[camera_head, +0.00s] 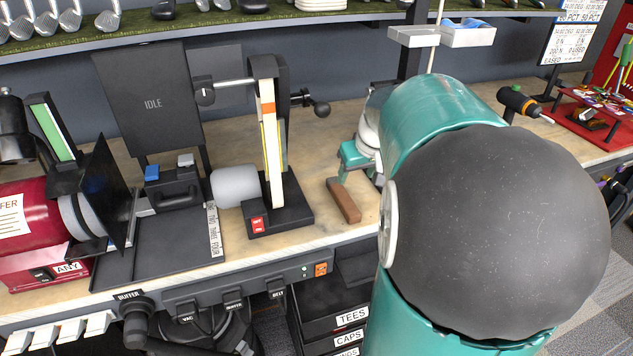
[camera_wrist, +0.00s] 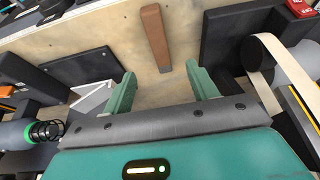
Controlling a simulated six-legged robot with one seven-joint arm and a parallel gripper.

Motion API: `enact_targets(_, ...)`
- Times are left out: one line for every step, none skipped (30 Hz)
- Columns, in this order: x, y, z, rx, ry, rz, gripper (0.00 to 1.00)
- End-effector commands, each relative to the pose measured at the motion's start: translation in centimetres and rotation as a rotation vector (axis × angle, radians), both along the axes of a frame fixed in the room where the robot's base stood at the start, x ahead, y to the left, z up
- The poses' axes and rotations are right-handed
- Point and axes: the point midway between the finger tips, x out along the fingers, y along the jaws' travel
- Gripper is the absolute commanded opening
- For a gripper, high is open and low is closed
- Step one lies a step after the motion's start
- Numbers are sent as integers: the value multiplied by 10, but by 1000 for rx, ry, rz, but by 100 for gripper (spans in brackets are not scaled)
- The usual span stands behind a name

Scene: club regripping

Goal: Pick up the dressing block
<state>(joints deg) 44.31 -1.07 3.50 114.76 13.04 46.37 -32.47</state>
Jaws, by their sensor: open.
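The dressing block is a reddish-brown bar (camera_head: 343,200) lying on the wooden bench, right of the belt grinder. In the wrist view the block (camera_wrist: 155,38) lies ahead of my gripper, its near end roughly centred between the two teal fingertips. My gripper (camera_wrist: 160,70) is open and nothing is between its fingers. In the head view my gripper (camera_head: 350,165) is just behind the block's far end, partly hidden by my arm. I cannot tell the exact height of the fingers over the bench.
The belt grinder (camera_head: 270,150) with its black base stands close left of the block. A black IDLE screen (camera_head: 150,98) and a red buffer machine (camera_head: 35,230) are farther left. A red tray of tools (camera_head: 595,120) is at the right. Bare bench lies around the block.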

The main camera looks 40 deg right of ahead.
Motion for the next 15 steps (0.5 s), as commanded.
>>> enact_targets(-1,-4,-4,2,2,-4,58)
enact_targets(-1,-5,-6,4,3,-4,58)
enact_targets(-1,-6,-11,4,4,-4,58)
enact_targets(0,-6,-15,4,4,-4,58)
enact_targets(1,-7,-20,4,3,-5,58)
enact_targets(2,-8,-27,4,4,-5,58)
enact_targets(4,-9,-33,5,5,-5,58)
enact_targets(6,-9,-39,6,6,-5,58)
enact_targets(8,-10,-46,4,5,-4,58)
enact_targets(10,-11,-52,6,6,-4,58)
enact_targets(12,-12,-56,4,5,-4,58)
enact_targets(14,-13,-63,4,5,-4,58)
enact_targets(16,-13,-67,4,4,-4,58)
enact_targets(18,-14,-70,3,3,-5,58)
enact_targets(19,-14,-74,3,3,-5,58)
